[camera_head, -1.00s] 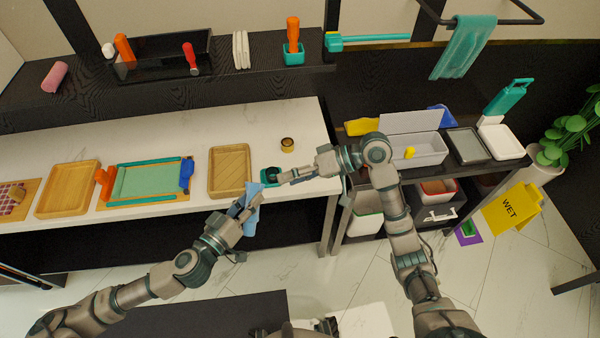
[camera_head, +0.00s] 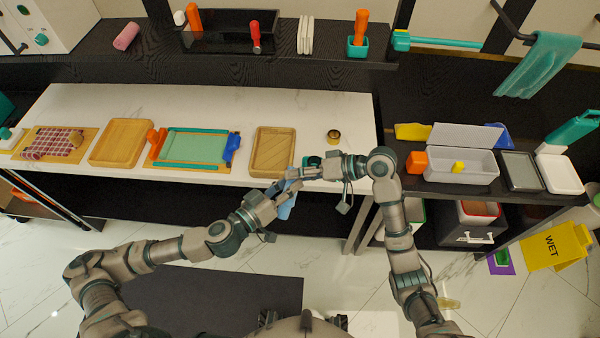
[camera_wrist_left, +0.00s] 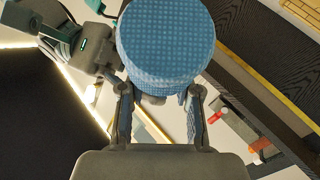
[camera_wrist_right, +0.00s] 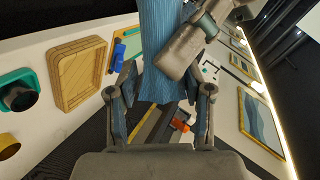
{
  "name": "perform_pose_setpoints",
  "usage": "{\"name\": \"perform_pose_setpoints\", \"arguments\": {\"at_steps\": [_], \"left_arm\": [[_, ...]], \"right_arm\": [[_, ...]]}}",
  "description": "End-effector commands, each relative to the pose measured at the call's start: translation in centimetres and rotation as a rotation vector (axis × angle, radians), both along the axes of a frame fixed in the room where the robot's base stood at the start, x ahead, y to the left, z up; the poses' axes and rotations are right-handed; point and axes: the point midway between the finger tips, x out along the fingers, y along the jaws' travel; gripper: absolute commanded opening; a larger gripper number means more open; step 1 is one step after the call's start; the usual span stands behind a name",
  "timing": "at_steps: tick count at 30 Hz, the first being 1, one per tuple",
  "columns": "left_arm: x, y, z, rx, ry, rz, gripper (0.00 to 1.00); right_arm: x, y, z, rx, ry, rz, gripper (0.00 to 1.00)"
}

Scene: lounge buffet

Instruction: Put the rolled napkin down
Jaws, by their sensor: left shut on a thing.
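The rolled napkin is a blue, textured roll (camera_head: 287,207) in front of the counter's front edge. My left gripper (camera_head: 284,190) is shut on it. In the left wrist view the napkin's round end (camera_wrist_left: 168,45) rises between the fingers. In the right wrist view the napkin (camera_wrist_right: 160,45) hangs lengthwise, with the left gripper's grey finger across its side. My right gripper (camera_head: 296,180) is close beside the left one. Its fingers (camera_wrist_right: 165,95) stand apart, on either side of the napkin in that view; I see no clear grip on it.
A wooden tray (camera_head: 284,152) lies on the white counter (camera_head: 225,105) just behind the grippers. A teal holder (camera_wrist_right: 18,92) and a gold-rimmed tin (camera_head: 333,136) stand to its right. A green tray (camera_head: 195,146) lies farther left. A grey bin (camera_head: 460,168) stands on the right-hand table.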

Motion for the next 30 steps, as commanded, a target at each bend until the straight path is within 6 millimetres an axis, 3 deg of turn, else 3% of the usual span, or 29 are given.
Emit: {"name": "perform_pose_setpoints", "arguments": {"at_steps": [1, 5, 7, 8, 11, 21, 30], "left_arm": [[0.0, 0.0, 0.0, 0.0, 0.0, 0.0, 0.0], [0.0, 0.0, 0.0, -0.001, -0.001, 0.0, 0.0], [0.0, 0.0, 0.1, -0.001, -0.001, 0.0, 0.0], [0.0, 0.0, 0.1, -0.001, -0.001, 0.0, 0.4], [0.0, 0.0, 0.1, -0.001, -0.001, 0.0, 0.62], [-0.1, 0.0, -0.4, -0.002, -0.002, 0.004, 0.62], [-2.5, -2.1, -6.1, -0.047, -0.129, 0.069, 0.62]], "right_arm": [[0.0, 0.0, 0.0, 0.0, 0.0, 0.0, 0.3], [0.0, 0.0, 0.0, -0.001, 0.0, 0.0, 0.0], [0.0, 0.0, 0.0, -0.002, 0.001, -0.001, 0.0], [0.0, 0.0, 0.0, -0.002, 0.001, -0.001, 0.0], [0.0, 0.0, 0.0, -0.002, 0.001, -0.001, 0.0], [0.0, 0.0, 0.0, -0.001, 0.0, 0.0, 0.0], [0.0, 0.0, 0.0, 0.0, 0.0, 0.0, 0.0]]}}
